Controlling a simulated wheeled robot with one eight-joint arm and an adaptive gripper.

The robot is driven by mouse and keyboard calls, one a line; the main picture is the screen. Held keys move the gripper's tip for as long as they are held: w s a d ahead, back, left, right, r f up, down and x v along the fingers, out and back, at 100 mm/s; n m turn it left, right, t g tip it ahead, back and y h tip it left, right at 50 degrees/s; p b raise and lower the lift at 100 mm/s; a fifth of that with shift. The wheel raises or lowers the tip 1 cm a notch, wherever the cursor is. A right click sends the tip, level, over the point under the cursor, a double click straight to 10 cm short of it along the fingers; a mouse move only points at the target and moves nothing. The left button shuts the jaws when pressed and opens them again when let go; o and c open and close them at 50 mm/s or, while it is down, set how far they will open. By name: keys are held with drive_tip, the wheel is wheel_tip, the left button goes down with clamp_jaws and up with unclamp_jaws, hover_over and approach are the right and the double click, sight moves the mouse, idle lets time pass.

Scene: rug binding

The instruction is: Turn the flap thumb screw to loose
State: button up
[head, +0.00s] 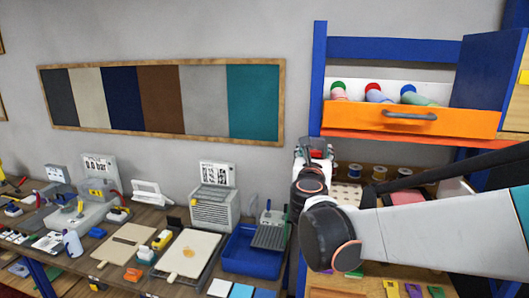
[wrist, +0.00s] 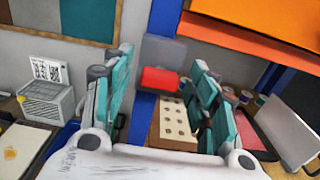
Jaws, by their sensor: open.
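My gripper (wrist: 163,72) is open, its two teal-padded fingers apart with nothing held between them. In the head view my gripper (head: 316,148) is in front of the blue post of the rack, below the orange drawer. Beyond the fingers in the wrist view is a grey block with a red part (wrist: 160,80), seen in the gap between them. I cannot tell whether this red part is the flap thumb screw or which way it is turned. No other thumb screw can be made out.
The orange drawer (head: 410,121) holds several rolls above my arm. A pegboard with holes (wrist: 178,120) is below the red part. A blue tray (head: 248,262) and a grey box (head: 214,208) stand on the bench to the left.

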drive_tip(key=c, duration=1.1)
drive_tip(key=shift+o, duration=0.2)
